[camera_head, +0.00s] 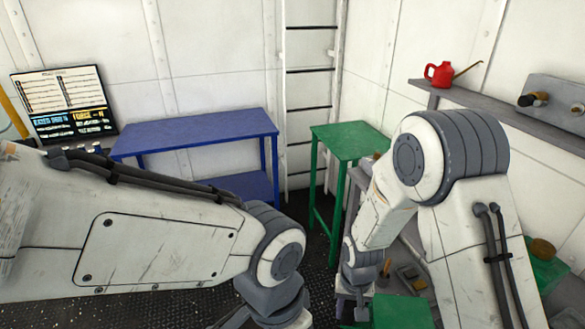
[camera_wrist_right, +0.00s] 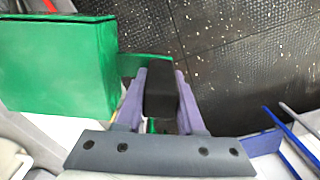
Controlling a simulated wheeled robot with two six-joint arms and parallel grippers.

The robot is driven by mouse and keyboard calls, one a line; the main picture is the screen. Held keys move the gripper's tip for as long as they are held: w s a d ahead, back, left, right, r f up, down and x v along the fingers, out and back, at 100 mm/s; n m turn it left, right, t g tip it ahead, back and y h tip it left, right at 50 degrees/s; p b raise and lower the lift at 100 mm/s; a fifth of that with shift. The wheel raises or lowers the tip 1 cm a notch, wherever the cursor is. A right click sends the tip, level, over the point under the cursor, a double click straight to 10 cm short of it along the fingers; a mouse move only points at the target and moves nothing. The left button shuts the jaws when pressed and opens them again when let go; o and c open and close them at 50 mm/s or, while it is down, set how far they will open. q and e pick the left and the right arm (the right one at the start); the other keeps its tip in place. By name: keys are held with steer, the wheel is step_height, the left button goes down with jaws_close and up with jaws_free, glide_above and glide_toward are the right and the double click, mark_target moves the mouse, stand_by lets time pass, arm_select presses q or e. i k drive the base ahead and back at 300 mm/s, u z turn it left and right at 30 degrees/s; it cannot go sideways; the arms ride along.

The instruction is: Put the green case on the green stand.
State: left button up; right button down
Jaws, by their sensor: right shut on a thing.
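The green stand (camera_head: 352,142) is a tall table with a bare flat top, near the corner by the ladder in the head view. The green case (camera_head: 402,312) is at the bottom of the head view, partly cut off. It also shows large at the upper left of the right wrist view (camera_wrist_right: 55,68). In the head view this grip is mostly hidden. My left gripper is below the frame; only its arm shows.
A blue table (camera_head: 205,132) stands left of the stand, with a screen (camera_head: 65,103) beside it. A red watering can (camera_head: 440,74) sits on the right wall shelf (camera_head: 490,105). A grey bench with small items runs along the right, partly behind my right arm.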

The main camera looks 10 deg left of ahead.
mark_target(346, 139)
steer(key=u, duration=0.35)
steer(key=i, duration=2.35)
steer(key=z, duration=0.1)
